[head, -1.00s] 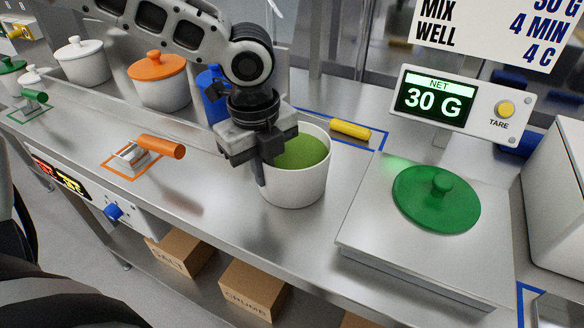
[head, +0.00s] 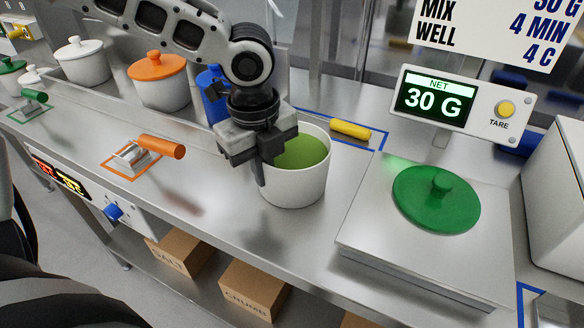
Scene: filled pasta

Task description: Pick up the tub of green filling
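The tub of green filling (head: 297,186) is a white round tub, open at the top, with green filling (head: 301,152) inside. It stands upright on the steel counter in the middle of the head view. My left gripper (head: 266,170) points down at the tub's left rim. One dark finger shows against the outside of the wall on the left. The other finger is hidden by the gripper body, so I cannot tell whether the fingers press on the wall. My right gripper is not in view.
A scale (head: 425,262) with a green lid (head: 437,198) on it stands to the right; its display reads 30 G. A yellow-handled tool (head: 350,130) lies behind the tub. A blue container (head: 214,92) and an orange-lidded pot (head: 160,88) stand behind left. An orange-handled scraper (head: 150,150) lies left.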

